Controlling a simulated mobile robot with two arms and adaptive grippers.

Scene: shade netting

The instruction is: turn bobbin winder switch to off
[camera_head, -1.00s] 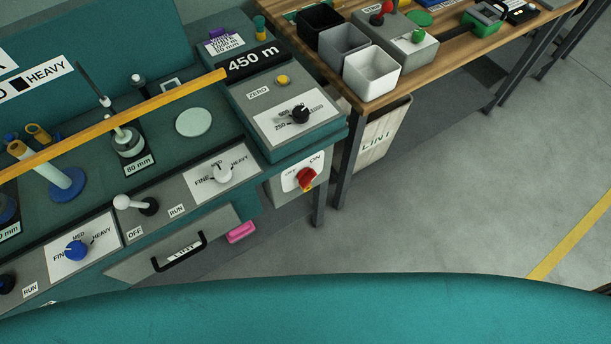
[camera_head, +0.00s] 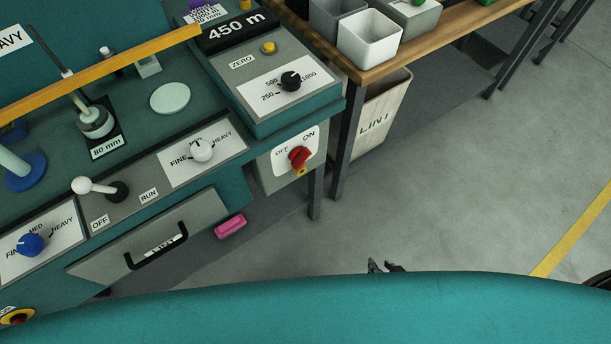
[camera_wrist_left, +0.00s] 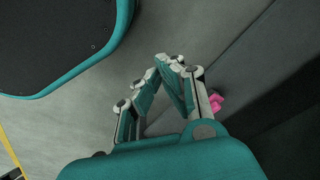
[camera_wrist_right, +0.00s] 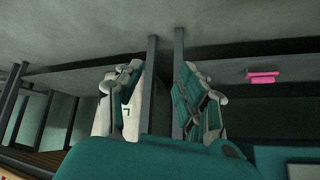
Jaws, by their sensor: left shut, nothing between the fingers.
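A red rotary switch (camera_head: 299,158) sits on a white plate marked OFF and ON at the right end of the green machine. Its handle slants up toward ON. A white ball lever (camera_head: 84,186) on the front panel leans left, to the OFF side of its OFF and RUN labels. No label names either one the bobbin winder switch. The tips of my right gripper (camera_head: 385,267) show over my own teal body, right of and below the red switch. In the right wrist view it (camera_wrist_right: 158,85) is open and empty. My left gripper (camera_wrist_left: 172,64) is shut and empty, seen only in its wrist view.
A drawer with a black handle (camera_head: 157,248) is below the lever. A pink block (camera_head: 230,226) is under the machine's front edge. A wooden bench (camera_head: 415,42) with bins and a LINT bag (camera_head: 380,117) stands to the right. The grey floor (camera_head: 470,170) is clear.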

